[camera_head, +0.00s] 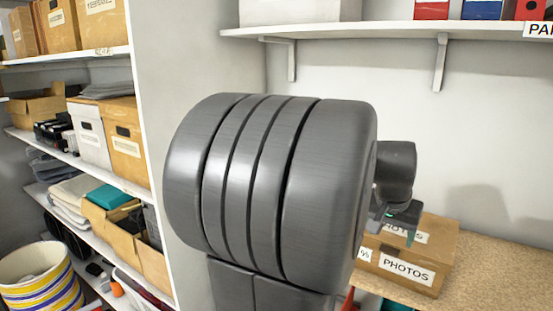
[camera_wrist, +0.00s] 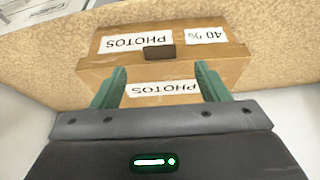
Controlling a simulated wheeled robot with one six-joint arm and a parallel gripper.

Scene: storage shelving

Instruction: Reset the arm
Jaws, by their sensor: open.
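My gripper (camera_wrist: 161,88) is open in the wrist view, with its two green fingers apart and nothing between them but a view of the box. In the head view my gripper (camera_head: 402,228) shows small at the right, partly hidden behind my large grey arm link. A brown cardboard box (camera_wrist: 205,68) labelled PHOTOS lies beyond the fingers, upside down in the wrist view. In the head view the box (camera_head: 432,251) stands on the speckled counter below and behind my gripper. I cannot tell whether the fingers touch it.
The speckled counter (camera_head: 505,275) is clear right of the box. A white wall shelf (camera_head: 390,31) with brackets hangs above it. Shelving (camera_head: 100,52) with boxes and folded cloth stands at the left. A striped basket (camera_head: 40,275) is at the lower left.

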